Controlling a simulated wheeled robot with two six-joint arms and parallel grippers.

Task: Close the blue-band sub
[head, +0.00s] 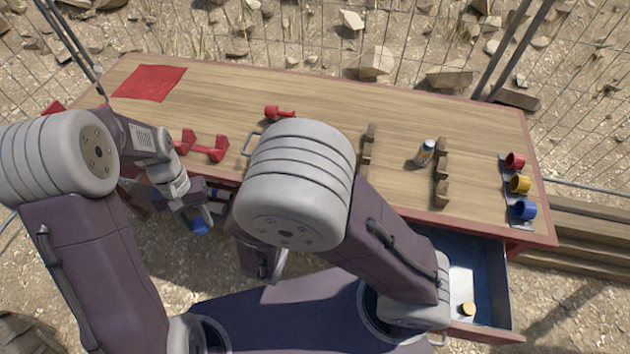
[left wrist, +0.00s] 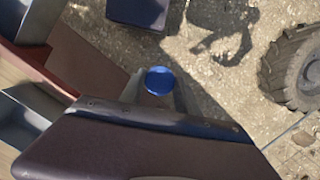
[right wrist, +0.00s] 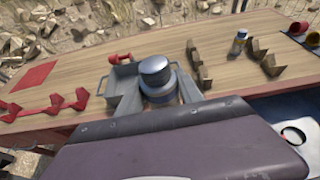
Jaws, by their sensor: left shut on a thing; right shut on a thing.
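My left gripper (head: 203,214) is shut on a blue cap (head: 199,227), off the table's front edge. The round blue face of the cap (left wrist: 158,80) shows between the fingers in the left wrist view. My right gripper (right wrist: 155,92) is shut on a silver-topped cylinder (right wrist: 154,70), which stands up between the fingers in the right wrist view. Its lower part is partly hidden, and I cannot tell clearly whether it bears a blue band. In the head view my right arm hides this cylinder. The cap and the cylinder are apart, in separate grippers.
The wooden table (head: 330,88) holds a red cloth (head: 149,83), a red stand (head: 205,148), wooden racks (head: 441,172), a small labelled can (head: 425,153) and red, yellow and blue cups (head: 523,210) at right. An open drawer (head: 496,285) juts out at the front right, with a gold-topped piece (head: 467,309) inside.

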